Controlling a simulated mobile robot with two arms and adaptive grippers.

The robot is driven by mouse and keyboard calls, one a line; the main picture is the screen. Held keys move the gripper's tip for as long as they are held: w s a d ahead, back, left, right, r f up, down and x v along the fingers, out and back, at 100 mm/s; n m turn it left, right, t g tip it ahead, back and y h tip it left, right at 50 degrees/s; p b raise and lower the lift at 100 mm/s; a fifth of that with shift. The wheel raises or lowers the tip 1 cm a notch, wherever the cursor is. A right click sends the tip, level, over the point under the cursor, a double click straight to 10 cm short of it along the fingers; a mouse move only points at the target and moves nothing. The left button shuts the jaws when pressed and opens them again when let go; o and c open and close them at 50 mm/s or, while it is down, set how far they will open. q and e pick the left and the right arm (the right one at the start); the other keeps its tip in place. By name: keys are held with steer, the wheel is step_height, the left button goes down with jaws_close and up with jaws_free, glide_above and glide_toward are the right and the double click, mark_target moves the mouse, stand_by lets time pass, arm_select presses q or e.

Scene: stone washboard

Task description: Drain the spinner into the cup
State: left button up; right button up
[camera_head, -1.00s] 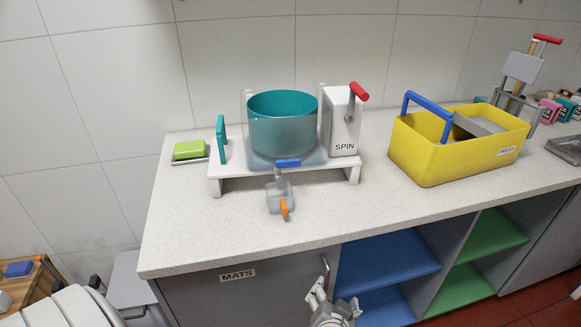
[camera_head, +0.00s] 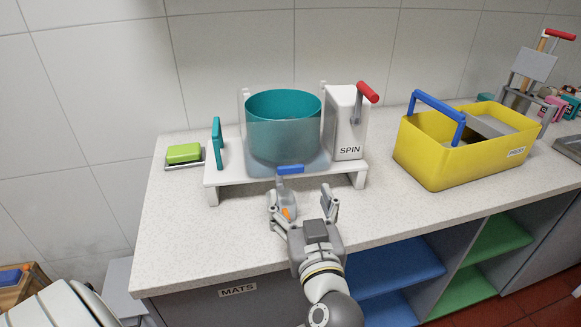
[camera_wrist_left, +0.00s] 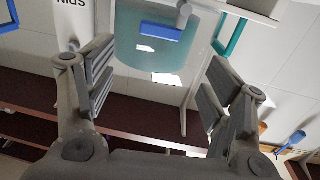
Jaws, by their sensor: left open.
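The spinner, a clear tub (camera_head: 285,150) with a teal basket (camera_head: 262,107), stands on a white stand with a "SPIN" crank housing (camera_head: 347,125) at its right. A blue lever (camera_head: 290,169) sits at its front above the spout. A small clear cup (camera_head: 287,196) with an orange part (camera_head: 287,213) is below the lever, partly hidden by my left gripper (camera_head: 301,193). That gripper is open, its fingers spread at the front of the stand. In the left wrist view the tub (camera_wrist_left: 140,55) and blue lever (camera_wrist_left: 160,31) show beyond the open fingers (camera_wrist_left: 155,75). My right gripper is out of view.
A teal handle (camera_head: 217,143) stands at the stand's left end. A green sponge (camera_head: 184,153) lies on a tray farther left. A yellow crate (camera_head: 432,168) with a blue handle stands to the right. The front left counter (camera_head: 185,225) is clear.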

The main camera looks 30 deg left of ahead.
mark_target(291, 168)
arm_select(q)
steer(key=p+x, duration=0.2)
steer(key=x, duration=0.6)
steer(key=shift+w+a, duration=0.2)
steer(key=shift+w, duration=0.1)
steer(key=shift+w+a+p, duration=0.25)
steer(key=shift+w+p, duration=0.05)
steer(key=shift+a, duration=0.1)
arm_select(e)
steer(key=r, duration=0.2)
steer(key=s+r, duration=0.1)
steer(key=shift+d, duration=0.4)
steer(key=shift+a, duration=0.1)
arm_select(q)
steer(key=shift+c, duration=1)
steer(key=c, duration=0.8)
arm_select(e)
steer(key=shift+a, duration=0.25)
